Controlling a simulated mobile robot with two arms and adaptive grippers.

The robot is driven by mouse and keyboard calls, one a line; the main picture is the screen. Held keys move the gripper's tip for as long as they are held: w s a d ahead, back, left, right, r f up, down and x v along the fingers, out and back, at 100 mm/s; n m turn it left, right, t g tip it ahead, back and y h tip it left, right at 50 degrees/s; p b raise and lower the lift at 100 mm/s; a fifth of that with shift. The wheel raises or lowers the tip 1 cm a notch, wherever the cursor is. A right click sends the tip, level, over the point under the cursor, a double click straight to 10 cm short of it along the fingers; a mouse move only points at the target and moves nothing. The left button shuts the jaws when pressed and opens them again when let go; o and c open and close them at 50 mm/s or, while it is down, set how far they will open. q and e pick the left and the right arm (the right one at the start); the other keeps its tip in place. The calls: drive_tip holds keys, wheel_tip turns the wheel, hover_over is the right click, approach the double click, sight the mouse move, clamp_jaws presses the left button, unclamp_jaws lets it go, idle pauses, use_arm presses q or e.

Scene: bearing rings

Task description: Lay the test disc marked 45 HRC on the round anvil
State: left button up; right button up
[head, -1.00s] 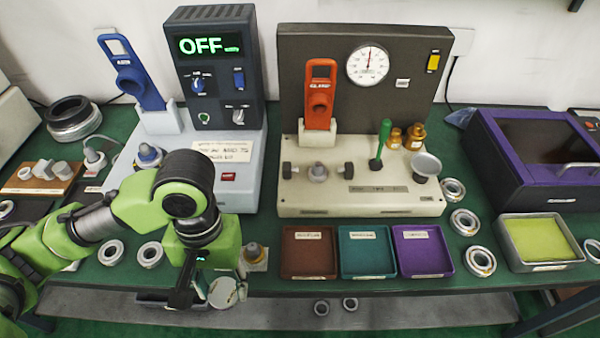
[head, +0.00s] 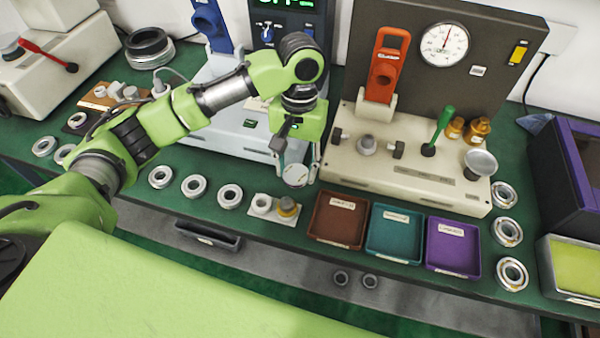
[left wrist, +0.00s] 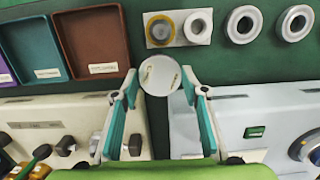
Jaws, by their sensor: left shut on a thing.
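A pale round disc (head: 295,176) is held between the fingertips of my left gripper (head: 297,170), near the front edge of the blue-grey unit. In the left wrist view the disc (left wrist: 160,75) sits flat between both fingers, its small marks too small to read. The cream unit (head: 400,178) with the dial gauge stands to the gripper's right. It bears a round grey post (head: 366,145) between two dark knobs and a round grey dish (head: 481,161) at its right end. I cannot tell which is the anvil. My right gripper is out of view.
A white plate (head: 262,213) with a brass-topped piece and a ring lies in front of my gripper. Brown (head: 336,219), teal (head: 394,233) and purple (head: 453,245) trays line the front edge. A green lever (head: 440,128) stands on the cream unit. Several rings lie on the bench.

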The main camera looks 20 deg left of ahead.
sight(300, 175)
use_arm(q)
drive_tip(key=w, duration=0.1)
drive_tip(key=w+f, duration=0.1)
drive_tip(key=shift+w+f, duration=0.3)
drive_tip(key=shift+w+f+p, duration=0.15)
drive_tip(key=shift+f+p, duration=0.3)
drive_tip(key=shift+f, duration=2.25)
drive_tip(key=o, duration=1.2)
drive_tip(key=shift+f, duration=0.15)
